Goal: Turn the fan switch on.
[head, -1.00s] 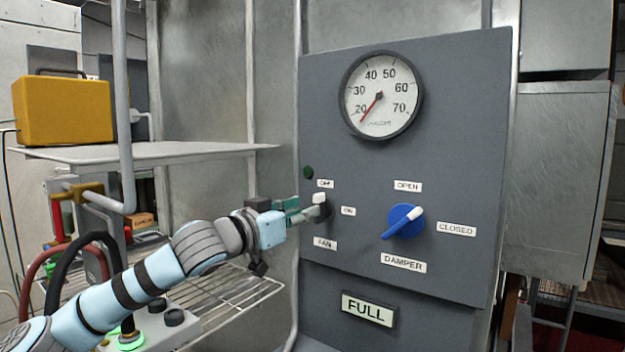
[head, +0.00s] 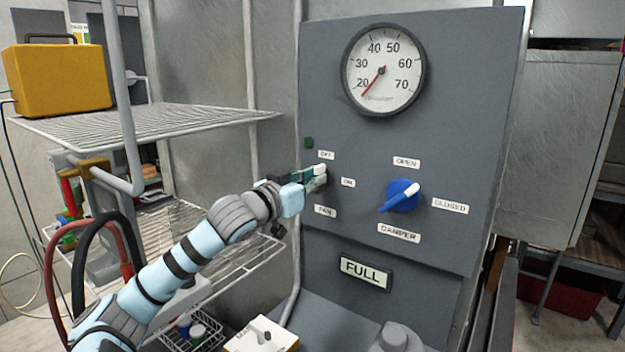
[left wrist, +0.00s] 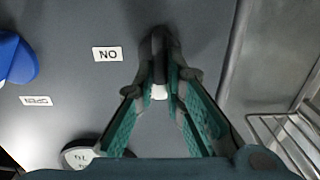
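The fan switch is a small dark knob with a white-tipped handle (head: 320,169) on the grey control panel (head: 450,100). Its white end points up, toward the OFF label (head: 326,154); the ON label (head: 348,183) is to its right and the FAN label (head: 325,211) below. My left gripper (head: 314,178) is at the switch from the left. In the left wrist view, which is upside down, its green fingers (left wrist: 161,84) are closed in on both sides of the white handle end (left wrist: 160,92). The fingers partly hide the knob. My right gripper is not in view.
The blue damper knob (head: 401,196) sits right of the switch, its white end toward upper right. A round gauge (head: 383,70) is above and a dark green lamp (head: 308,142) is upper left. Wire shelves (head: 130,125) and a pipe (head: 122,100) stand left, near my arm.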

